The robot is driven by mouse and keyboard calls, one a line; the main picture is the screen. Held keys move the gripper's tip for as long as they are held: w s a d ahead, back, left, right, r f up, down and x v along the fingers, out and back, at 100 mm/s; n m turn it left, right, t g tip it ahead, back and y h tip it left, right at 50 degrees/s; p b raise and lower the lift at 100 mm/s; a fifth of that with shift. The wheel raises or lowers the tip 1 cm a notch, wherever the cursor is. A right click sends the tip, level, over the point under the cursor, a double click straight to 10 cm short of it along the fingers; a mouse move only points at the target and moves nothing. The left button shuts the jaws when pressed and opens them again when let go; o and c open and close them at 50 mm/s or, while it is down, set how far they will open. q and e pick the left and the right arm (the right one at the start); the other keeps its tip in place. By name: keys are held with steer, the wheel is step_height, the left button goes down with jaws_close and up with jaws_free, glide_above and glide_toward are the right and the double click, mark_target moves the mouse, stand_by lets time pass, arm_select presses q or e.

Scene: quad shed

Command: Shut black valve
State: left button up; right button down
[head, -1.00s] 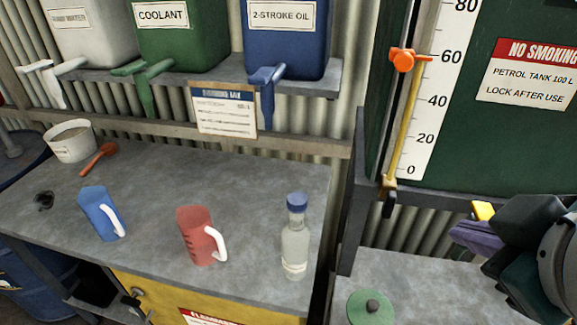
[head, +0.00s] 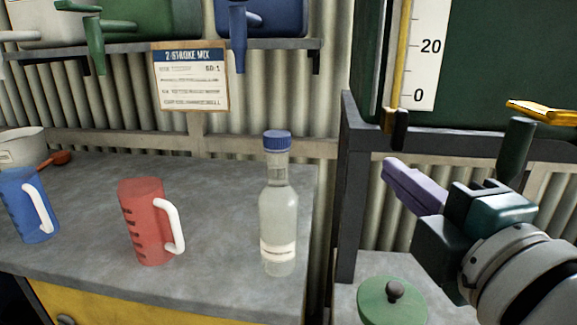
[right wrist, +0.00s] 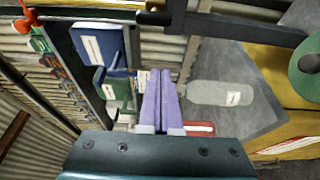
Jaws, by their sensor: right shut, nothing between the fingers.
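A small valve with a black handle (head: 399,129) sits at the foot of the yellow gauge tube (head: 399,60), in front of the green tank, in the head view. Its handle appears to hang down; brass shows beside it. My right gripper (head: 389,165), with purple fingers, is shut and empty. In the head view its fingertips show just below the black handle; I cannot tell the gap in depth. The purple fingers also show in the right wrist view (right wrist: 162,78), pressed together, pointing towards the bench and shelf. My left gripper is not in view.
A clear bottle with a blue cap (head: 278,205), a red jug (head: 147,222) and a blue jug (head: 27,207) stand on the bench left of my gripper. A dark tank-stand frame (head: 350,190) and a yellow lever (head: 545,112) are near my arm. A green lid (head: 390,305) lies below.

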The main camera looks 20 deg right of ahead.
mark_target(398, 128)
steer(key=shift+w, duration=0.15)
steer(key=p+x, duration=0.2)
steer(key=x, duration=0.8)
steer(key=s+d, duration=0.1)
steer(key=s+d+p, duration=0.1)
steer(key=d, duration=0.1)
steer(key=shift+s+d, duration=0.2)
steer(key=shift+n+p, duration=0.35)
steer(key=shift+n, duration=0.05)
steer(key=shift+f+n+g+p, duration=0.1)
steer(key=shift+n+g+p, duration=0.2)
steer(key=shift+n+p, duration=0.25)
